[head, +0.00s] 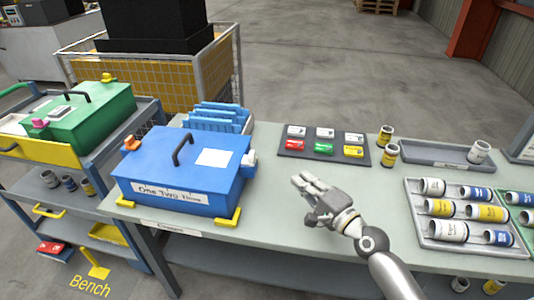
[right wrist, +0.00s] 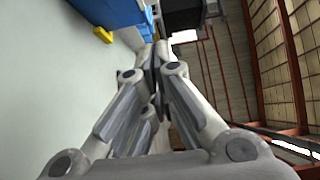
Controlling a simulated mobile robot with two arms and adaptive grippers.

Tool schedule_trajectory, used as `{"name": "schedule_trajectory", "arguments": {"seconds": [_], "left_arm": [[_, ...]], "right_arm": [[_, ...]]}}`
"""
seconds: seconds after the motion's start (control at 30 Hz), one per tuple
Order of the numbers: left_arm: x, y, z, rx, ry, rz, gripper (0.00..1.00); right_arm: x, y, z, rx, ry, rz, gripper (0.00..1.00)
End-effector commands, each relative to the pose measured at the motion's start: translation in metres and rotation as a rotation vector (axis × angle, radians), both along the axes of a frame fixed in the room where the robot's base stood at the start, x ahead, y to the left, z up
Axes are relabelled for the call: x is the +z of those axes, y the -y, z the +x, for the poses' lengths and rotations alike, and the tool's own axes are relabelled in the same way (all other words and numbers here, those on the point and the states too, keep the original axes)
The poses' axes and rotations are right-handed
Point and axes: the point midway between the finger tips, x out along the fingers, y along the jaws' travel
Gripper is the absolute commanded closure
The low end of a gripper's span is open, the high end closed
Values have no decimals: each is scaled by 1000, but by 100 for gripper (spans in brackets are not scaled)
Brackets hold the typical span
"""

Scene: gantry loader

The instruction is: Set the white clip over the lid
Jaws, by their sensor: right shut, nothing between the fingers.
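The blue box (head: 180,190) stands on the bench, with its lid (head: 165,150) lying on top. The lid has a black handle and a blank white label. The white clip (head: 249,158) is at the box's right side, near the lid's edge; I cannot tell whether it sits over the lid or stands off it. An orange clip (head: 131,143) is at the lid's left edge. My right gripper (head: 303,182) is shut and empty, above the bench to the right of the box and apart from the clip. Its closed fingers fill the right wrist view (right wrist: 157,55). My left gripper is out of view.
Yellow corner pieces (head: 228,217) sit at the box's base. Blue racks (head: 215,118) stand behind it. A dark tray (head: 325,145) with small packs and a tray of cans (head: 463,240) lie right. A green box (head: 85,115) stands on a cart left. Bench before my gripper is clear.

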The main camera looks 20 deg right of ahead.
Motion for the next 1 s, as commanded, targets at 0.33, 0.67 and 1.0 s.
{"name": "schedule_trajectory", "arguments": {"seconds": [0.33, 0.67, 1.0], "left_arm": [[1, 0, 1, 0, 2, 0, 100], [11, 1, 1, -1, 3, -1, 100], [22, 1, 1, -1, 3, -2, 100]], "right_arm": [[0, -1, 4, -1, 2, 0, 100], [3, -15, 54, 0, 4, 0, 100], [3, -42, 106, 1, 1, 1, 100]]}}
